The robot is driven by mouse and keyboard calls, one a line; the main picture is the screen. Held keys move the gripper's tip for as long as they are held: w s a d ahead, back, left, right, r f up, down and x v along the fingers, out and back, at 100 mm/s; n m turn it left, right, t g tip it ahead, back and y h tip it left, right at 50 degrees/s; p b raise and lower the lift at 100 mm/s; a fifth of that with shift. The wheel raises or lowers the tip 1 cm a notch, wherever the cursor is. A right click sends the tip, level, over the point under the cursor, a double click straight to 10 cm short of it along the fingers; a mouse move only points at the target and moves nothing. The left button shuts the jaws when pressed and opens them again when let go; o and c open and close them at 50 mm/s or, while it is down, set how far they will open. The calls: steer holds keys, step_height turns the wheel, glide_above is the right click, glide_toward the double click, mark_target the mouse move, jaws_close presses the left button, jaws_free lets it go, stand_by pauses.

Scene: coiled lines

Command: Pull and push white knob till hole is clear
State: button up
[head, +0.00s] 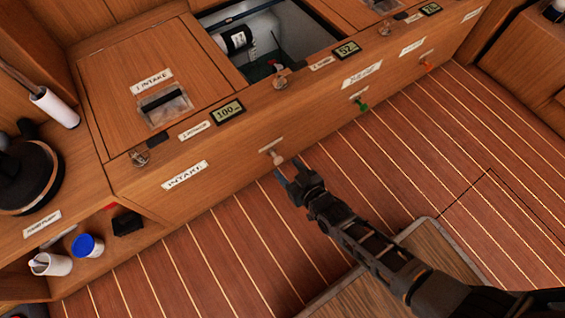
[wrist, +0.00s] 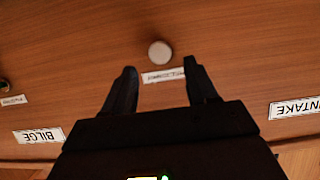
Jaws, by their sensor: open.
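The white knob (head: 277,157) sticks out from the wooden front panel, beside a small label, to the right of the INTAKE label (head: 185,174). In the wrist view the knob (wrist: 160,52) sits ahead of my fingertips, centred between their lines. My gripper (head: 284,175) is open and empty, close in front of the knob; its fingers (wrist: 159,70) look apart from it. I cannot make out the hole.
A display (head: 227,112) reads 100. An open compartment (head: 285,45) lies behind the panel's top edge. A shelf at lower left holds a blue-lidded jar (head: 87,246). Striped floor (head: 230,245) is clear.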

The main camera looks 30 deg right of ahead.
mark_target(279, 162)
steer(key=b+x, duration=0.1)
steer(key=x, duration=0.3)
steer(key=shift+s+f, duration=0.1)
steer(key=shift+f, duration=0.05)
steer(key=shift+w+b, duration=0.4)
steer(key=shift+w, duration=0.1)
jaws_close()
